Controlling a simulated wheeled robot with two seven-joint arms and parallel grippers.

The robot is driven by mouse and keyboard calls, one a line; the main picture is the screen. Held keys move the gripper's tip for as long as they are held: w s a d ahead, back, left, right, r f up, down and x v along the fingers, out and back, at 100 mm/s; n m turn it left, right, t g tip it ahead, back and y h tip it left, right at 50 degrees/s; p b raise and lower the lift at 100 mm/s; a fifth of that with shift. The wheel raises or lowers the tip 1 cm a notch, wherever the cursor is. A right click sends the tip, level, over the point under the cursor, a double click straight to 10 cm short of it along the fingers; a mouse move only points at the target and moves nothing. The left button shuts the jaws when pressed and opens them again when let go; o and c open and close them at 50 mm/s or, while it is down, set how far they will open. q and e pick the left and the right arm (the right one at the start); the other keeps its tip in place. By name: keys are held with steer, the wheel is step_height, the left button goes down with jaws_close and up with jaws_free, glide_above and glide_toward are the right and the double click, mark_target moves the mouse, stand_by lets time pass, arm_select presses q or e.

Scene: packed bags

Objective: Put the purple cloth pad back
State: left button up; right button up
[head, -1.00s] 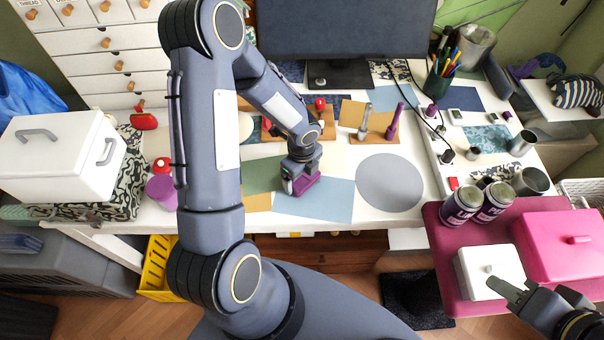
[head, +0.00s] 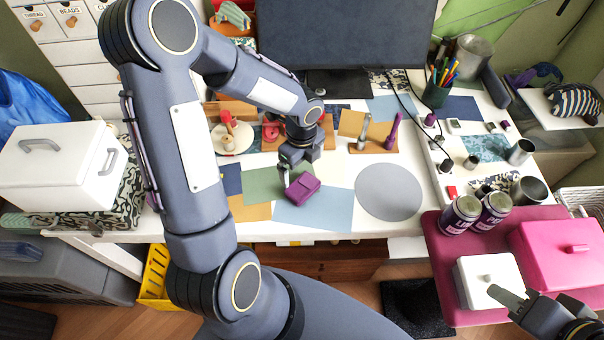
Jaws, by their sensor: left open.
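The purple cloth pad (head: 302,188) lies on the white desk. It rests across the edge between a light blue sheet (head: 315,212) and a green sheet (head: 262,187). My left gripper (head: 294,168) is open just above and behind the pad, with nothing seen between its fingers. One fingertip is close to the pad's far left edge; whether it touches cannot be told. My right gripper (head: 512,297) is at the lower right by a small white box (head: 487,277); its jaw gap is not clear.
My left arm hides part of the desk's left side. A grey disc (head: 388,192) lies right of the pad. A wooden block with upright pegs (head: 373,146) and a monitor (head: 345,35) stand behind. Two cans (head: 460,214) and a pink box (head: 565,250) stand on the right.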

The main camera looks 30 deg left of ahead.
arm_select(q)
steer(key=s+r+n+t+h, duration=0.1)
steer(key=s+r+n, duration=0.35)
steer(key=r, duration=0.25)
steer(key=s+r+n+t, duration=0.1)
steer(key=s+r+n, duration=0.3)
steer(key=r+n, duration=0.2)
steer(key=s+d+r+n+t+h, duration=0.2)
steer(key=s+n, duration=0.6)
steer(key=n, duration=0.4)
step_height(320, 180, up, 3)
steer(key=shift+s+d+f+t+h, duration=0.1)
steer(key=shift+s+d+t+h, duration=0.25)
steer(key=shift+d+t, duration=0.65)
